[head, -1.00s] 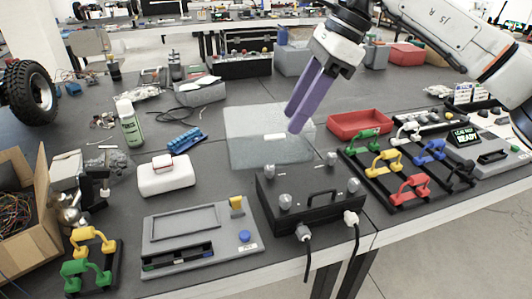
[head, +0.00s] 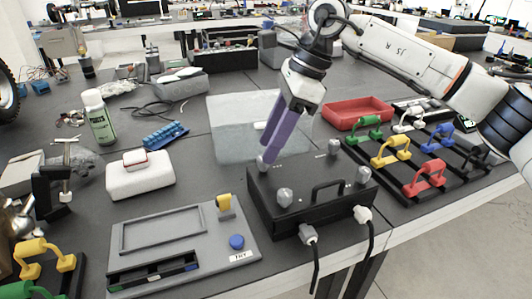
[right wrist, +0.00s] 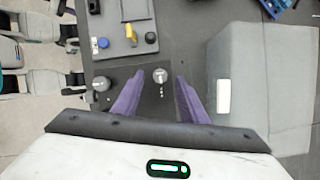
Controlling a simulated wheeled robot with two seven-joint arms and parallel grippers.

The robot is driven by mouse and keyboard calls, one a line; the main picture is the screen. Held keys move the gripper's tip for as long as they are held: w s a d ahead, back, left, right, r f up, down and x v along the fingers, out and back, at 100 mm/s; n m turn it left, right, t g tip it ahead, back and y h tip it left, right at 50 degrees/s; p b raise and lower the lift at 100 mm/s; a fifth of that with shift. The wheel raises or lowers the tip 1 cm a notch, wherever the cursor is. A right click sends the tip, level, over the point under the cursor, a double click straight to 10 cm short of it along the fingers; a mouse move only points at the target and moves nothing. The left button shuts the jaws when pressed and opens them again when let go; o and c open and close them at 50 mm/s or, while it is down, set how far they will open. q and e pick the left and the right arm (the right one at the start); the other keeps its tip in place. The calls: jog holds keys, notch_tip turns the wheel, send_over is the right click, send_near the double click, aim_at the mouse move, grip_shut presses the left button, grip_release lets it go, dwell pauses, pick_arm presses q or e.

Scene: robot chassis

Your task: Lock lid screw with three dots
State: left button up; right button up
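A black box with a lid handle (head: 327,187) stands on the table and has a grey screw near each corner. The back-left screw (head: 261,164) is close by my right gripper's fingertips (head: 267,152). In the right wrist view, that screw (right wrist: 160,75) lies between the purple fingers, near their tips, with small pale dots beside it that look like three. The fingers are spread and empty, and I cannot tell whether they touch it. The front-left screw (head: 284,197), back-right screw (head: 334,147) and front-right screw (head: 363,174) stand clear. My left gripper is not in view.
A grey translucent box (head: 228,115) lies behind the black box. A grey panel (head: 190,245) with a blue button is to the left. A rack with coloured handles (head: 430,165) and a red tray (head: 357,113) are to the right. Two cables hang from the black box's front.

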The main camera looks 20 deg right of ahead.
jog(key=shift+x, duration=1.35)
grip_shut()
